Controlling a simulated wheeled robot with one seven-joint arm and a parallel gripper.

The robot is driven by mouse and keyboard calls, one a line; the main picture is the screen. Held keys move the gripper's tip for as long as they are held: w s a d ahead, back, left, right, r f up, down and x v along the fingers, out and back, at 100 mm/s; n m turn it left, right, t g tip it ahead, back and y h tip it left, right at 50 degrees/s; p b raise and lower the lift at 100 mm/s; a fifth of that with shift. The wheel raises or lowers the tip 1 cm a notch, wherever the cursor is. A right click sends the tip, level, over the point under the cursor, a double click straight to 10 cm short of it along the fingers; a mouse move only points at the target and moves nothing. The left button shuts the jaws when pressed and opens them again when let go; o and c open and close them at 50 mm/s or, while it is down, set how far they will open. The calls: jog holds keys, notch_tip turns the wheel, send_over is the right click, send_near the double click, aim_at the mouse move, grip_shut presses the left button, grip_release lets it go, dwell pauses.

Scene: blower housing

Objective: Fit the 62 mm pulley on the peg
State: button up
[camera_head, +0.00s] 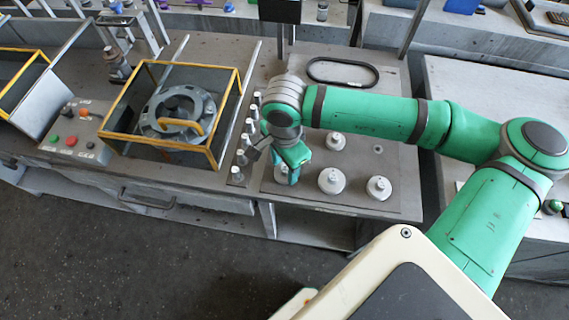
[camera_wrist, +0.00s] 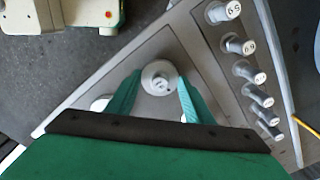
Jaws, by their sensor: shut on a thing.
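My gripper (camera_head: 291,170) points down over the front left of the grey plate. It is shut on a pale grey pulley (camera_head: 282,174), which is partly hidden by the fingers. In the wrist view the pulley (camera_wrist: 158,77) shows round, with a small hub, between the teal fingertips of my gripper (camera_wrist: 158,90). I cannot tell whether it touches the plate. A row of numbered pegs (camera_head: 245,141) stands just left of the gripper; they show at the right in the wrist view (camera_wrist: 241,46). I cannot read their numbers surely.
Other white pulleys stand on the plate (camera_head: 400,150): one behind (camera_head: 335,141), two to the right (camera_head: 331,181) (camera_head: 378,188). A black oval belt (camera_head: 342,72) lies at the back. A yellow-framed guard (camera_head: 185,62) surrounds a blower housing (camera_head: 180,108) left of the pegs.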

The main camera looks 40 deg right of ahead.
jog(key=shift+f, duration=0.2)
jog(key=o, duration=1.1)
jog(key=shift+o, duration=0.2)
jog(key=shift+r, duration=0.15)
jog(key=shift+w+r, duration=0.1)
jog(key=shift+r, duration=3.1)
jog(key=shift+s+r, duration=0.2)
jog(key=shift+r, duration=0.25)
